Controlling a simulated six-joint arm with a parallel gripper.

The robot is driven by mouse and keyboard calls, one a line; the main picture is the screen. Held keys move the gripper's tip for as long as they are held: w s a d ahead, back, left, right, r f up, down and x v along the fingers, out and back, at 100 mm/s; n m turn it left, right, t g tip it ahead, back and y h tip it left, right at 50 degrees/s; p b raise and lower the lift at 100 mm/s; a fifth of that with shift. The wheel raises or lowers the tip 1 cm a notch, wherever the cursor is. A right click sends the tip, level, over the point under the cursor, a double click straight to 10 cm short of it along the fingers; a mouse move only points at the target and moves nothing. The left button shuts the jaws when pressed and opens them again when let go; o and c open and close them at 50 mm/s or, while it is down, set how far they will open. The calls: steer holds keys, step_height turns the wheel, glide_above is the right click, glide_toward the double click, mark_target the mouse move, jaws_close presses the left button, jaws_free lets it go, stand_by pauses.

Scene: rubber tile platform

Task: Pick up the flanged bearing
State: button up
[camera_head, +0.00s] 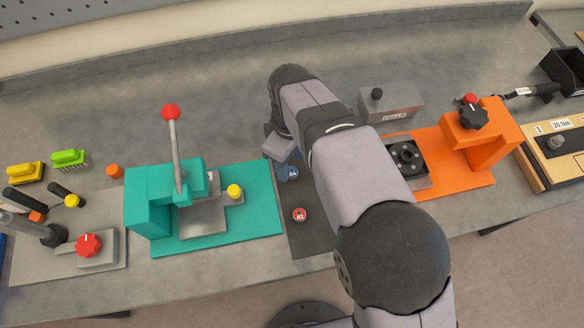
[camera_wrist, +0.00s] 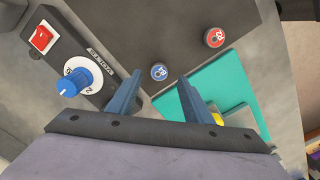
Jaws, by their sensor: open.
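No part is labelled as the flanged bearing. A black round hub on a square flange-like plate (camera_head: 406,156) sits on the orange fixture and could be it, but I cannot be sure. Two small round discs lie on the dark mat (camera_head: 306,235): a blue one (camera_head: 292,173), also in the wrist view (camera_wrist: 159,72), and a red one (camera_head: 300,215), also in the wrist view (camera_wrist: 215,38). My gripper (camera_wrist: 160,82) is open and empty, with the blue disc appearing between its fingertips. In the head view my arm partly hides the gripper.
A teal toggle-clamp fixture (camera_head: 262,205) with a red-balled lever stands left of the mat. The orange fixture (camera_head: 465,183) stands right. A grey box (camera_head: 400,103) is behind. A blue-knobbed panel (camera_wrist: 82,65) flanks the left finger in the wrist view. The rear bench is largely clear.

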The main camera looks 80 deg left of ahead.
mark_target(292, 171)
steer(key=shift+w+f+p, duration=0.1)
steer(key=shift+f+p, duration=0.35)
steer(key=shift+f, duration=1.3)
steer(key=shift+c, duration=0.3)
steer(key=c, duration=1.1)
steer(key=shift+r, duration=0.1)
step_height(292, 171, up, 10)
steer(key=b, duration=0.2)
